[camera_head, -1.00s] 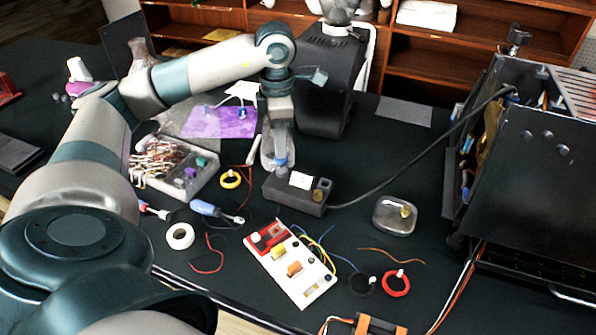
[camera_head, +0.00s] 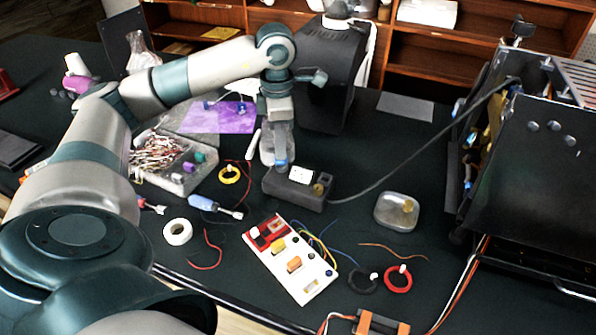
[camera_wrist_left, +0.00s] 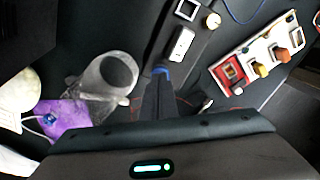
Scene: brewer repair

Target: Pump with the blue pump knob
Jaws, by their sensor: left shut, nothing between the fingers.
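The blue pump knob (camera_head: 281,164) sits on the left end of a black box (camera_head: 287,195). The box has a white label and a brass-coloured knob on its right part. My left gripper (camera_head: 280,157) points down over the blue knob, its fingertips at or just above it. Its fingers are shut with nothing between them. In the left wrist view, the blue knob (camera_wrist_left: 160,70) shows just beyond the dark fingertips (camera_wrist_left: 157,80). The fingers partly hide the knob, and I cannot tell whether they touch it. My right gripper is not in view.
A translucent cup (camera_wrist_left: 118,72) stands close beside the left fingers. A cable runs from the box to the large black machine (camera_head: 530,150) at right. A white switch panel (camera_head: 305,285) lies in front, and a parts tray (camera_head: 180,183) at left.

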